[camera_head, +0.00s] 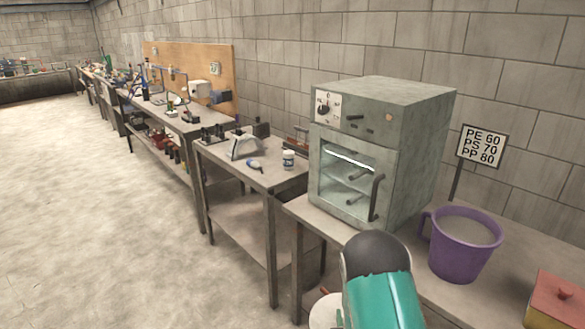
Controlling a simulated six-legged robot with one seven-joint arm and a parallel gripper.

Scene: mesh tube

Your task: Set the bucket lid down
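A purple bucket (462,262) with a side handle stands upright on the bench at the right. A pale grey surface (466,229) shows inside its rim; I cannot tell whether it is a lid or the contents. Part of a whitish round thing (324,314) shows at the bottom edge, left of my teal and dark arm link. A small reddish bit is above it. It may be the bucket lid, but too little shows to be sure. My gripper is not in view, so I cannot see whether it holds anything.
A grey oven (385,150) with a glass door stands on the bench behind my arm. A red-lidded box (560,300) is at the bottom right. A sign (482,146) stands behind the bucket. Open floor lies left.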

